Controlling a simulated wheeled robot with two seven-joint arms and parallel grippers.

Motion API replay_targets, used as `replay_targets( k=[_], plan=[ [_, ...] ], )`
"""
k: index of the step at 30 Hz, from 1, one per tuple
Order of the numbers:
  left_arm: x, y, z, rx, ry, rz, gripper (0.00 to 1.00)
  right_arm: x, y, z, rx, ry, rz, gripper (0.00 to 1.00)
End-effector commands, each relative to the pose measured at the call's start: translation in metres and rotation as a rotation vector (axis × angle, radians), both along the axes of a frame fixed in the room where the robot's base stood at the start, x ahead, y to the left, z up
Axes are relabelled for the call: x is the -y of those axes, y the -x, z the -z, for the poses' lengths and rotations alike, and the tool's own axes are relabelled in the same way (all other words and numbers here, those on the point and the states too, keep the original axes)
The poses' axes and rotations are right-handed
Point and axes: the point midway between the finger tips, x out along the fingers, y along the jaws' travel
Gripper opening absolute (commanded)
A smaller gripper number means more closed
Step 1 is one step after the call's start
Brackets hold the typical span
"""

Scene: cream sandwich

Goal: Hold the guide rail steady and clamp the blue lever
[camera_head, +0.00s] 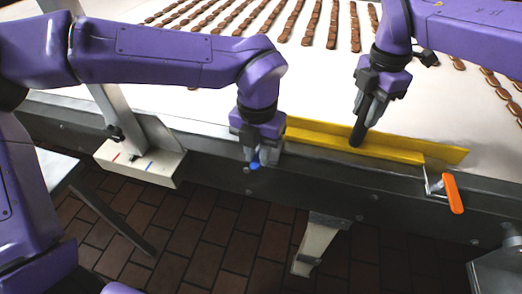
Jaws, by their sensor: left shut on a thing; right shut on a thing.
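The yellow guide rail (400,151) lies along the near edge of the conveyor. My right gripper (357,138) points down and is shut on the rail near its middle. The blue lever (255,165) shows as a small blue tip below my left gripper (256,155). My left gripper is shut on the lever at the left end of the rail. The fingers and palm hide most of the lever, so its angle is hard to tell. An orange lever (453,193) hangs tilted at the right end of the rail.
Rows of brown cream sandwiches (333,25) lie on the white conveyor belt (440,100). A pale control box (140,162) with a metal post is on the left of the conveyor's dark side frame (320,178). A tiled floor lies below.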

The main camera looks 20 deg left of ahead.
Motion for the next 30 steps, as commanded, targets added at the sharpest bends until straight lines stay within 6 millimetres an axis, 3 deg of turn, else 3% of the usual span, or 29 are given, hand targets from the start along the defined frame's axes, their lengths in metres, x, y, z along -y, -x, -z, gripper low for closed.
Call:
replay_targets(
  k=[30],
  plan=[
    [-0.044,-0.032,0.0,0.002,0.001,0.943,0.0,0.0,0.0,0.0,0.0,0.0,-0.001,0.0]
  ],
)
